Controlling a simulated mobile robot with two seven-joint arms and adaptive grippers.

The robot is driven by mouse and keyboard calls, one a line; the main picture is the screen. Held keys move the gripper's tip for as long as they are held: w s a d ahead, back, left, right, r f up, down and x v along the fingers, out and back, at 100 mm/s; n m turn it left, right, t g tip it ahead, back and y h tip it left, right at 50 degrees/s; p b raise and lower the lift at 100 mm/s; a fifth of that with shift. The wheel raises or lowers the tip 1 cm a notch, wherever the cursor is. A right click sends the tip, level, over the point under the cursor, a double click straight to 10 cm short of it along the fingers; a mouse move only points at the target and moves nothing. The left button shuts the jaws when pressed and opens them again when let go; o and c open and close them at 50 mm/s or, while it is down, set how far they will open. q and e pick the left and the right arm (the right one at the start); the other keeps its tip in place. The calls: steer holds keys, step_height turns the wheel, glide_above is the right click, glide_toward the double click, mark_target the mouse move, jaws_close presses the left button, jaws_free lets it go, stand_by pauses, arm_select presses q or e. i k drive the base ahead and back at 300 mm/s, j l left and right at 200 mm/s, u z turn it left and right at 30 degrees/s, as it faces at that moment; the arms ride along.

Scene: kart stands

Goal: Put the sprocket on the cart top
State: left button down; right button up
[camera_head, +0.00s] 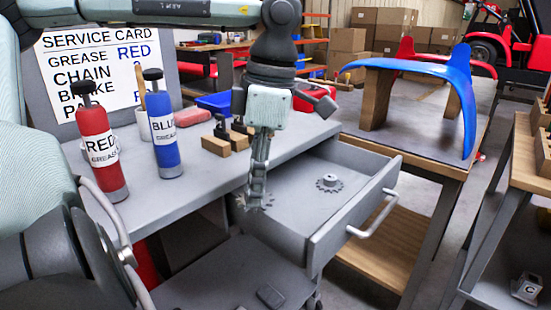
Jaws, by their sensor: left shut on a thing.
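My left gripper (257,185) points down over the left part of the open grey drawer (335,226). It is shut on a dark toothed sprocket (262,203), which shows around its fingertips at the drawer's left edge. The fingers hide part of this sprocket, and I cannot tell whether it touches the drawer. A second sprocket (329,185) with a raised hub lies flat on the drawer floor. The grey top (205,172) above the drawer is partly behind the gripper. A lower flat grey surface (225,272) lies in front of it. My right gripper is not in view.
A red grease bottle (104,155) and a blue one (165,135) stand on the grey top near a sign (115,65). Wooden-based blocks (216,147) stand beside the gripper. A table with a blue curved part (455,75) is right of the drawer.

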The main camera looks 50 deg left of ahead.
mark_target(298, 130)
steer(key=k+l, duration=0.45)
steer(key=l, duration=0.25)
steer(key=k+l, duration=0.25)
steer(key=l, duration=0.1)
